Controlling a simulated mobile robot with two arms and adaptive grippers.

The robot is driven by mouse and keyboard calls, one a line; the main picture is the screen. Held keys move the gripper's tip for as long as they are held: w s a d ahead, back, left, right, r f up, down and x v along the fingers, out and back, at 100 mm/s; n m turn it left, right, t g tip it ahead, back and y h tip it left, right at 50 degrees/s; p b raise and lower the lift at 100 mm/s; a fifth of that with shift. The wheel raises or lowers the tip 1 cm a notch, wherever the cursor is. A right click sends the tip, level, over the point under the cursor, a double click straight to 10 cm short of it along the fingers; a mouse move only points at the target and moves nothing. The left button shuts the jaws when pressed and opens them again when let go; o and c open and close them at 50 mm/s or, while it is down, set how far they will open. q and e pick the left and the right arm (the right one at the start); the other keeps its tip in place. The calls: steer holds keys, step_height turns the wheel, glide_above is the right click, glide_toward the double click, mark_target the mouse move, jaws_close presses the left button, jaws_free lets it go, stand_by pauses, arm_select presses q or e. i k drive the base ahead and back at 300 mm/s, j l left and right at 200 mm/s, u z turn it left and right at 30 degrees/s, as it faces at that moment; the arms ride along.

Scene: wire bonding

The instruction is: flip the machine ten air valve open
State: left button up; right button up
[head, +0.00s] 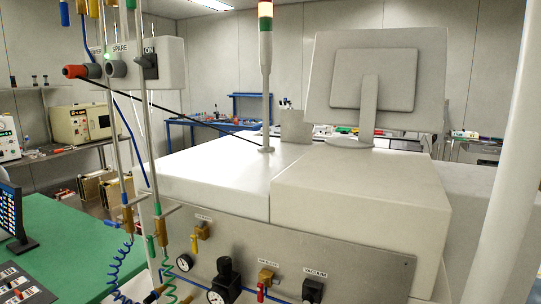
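A white machine (220,187) fills the middle of the head view. Its near side carries a grey metal panel (345,262) with valves and gauges. Another brass valve (202,230) sits higher at the left, under a label too small to read. I cannot tell from this view whether either valve is open or shut. Which machine is number ten is not readable. Neither of my grippers is in view.
A black regulator (225,277), gauges and a black knob (313,290) labelled VACUUM flank the lower valve. Vertical pipes and coiled hoses (113,262) stand at the left, before a green-topped table (80,262). A white post (502,180) rises at the right.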

mark_target(117, 225)
steer(key=i+j+u, duration=0.2)
steer(key=j+u, duration=0.2)
steer(key=i+j+u, duration=0.25)
steer(key=j+u, duration=0.15)
steer(key=j, duration=0.1)
